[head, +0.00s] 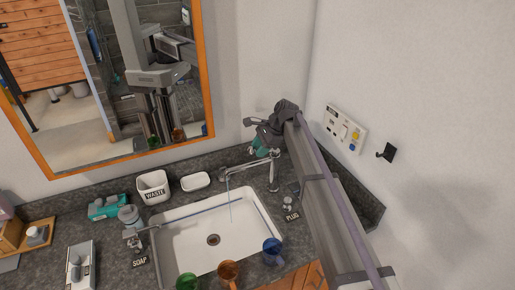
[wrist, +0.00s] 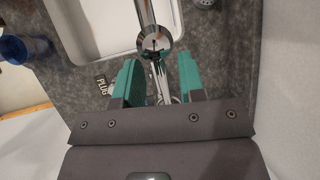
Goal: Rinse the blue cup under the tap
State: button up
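The blue cup (head: 272,250) stands on the counter at the sink's front right corner; it also shows at the left of the wrist view (wrist: 36,47). The chrome tap (head: 272,172) stands behind the sink (head: 178,232) with its spout reaching left over the basin. A thin stream that looks like water falls from the spout. My gripper (head: 262,148) is above and behind the tap. In the wrist view its two teal fingers (wrist: 158,82) are apart, with chrome tap parts (wrist: 158,42) showing between them. I see no cup in it.
An orange cup (head: 229,274) and a green cup (head: 187,283) stand along the sink's front edge. A plug knob (head: 289,204) is right of the sink. A wall panel (head: 345,130) and hook (head: 386,152) are at right.

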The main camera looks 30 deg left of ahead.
jog(key=p+v, duration=0.7)
jog(key=v, duration=0.2)
jog(key=shift+r, duration=0.35)
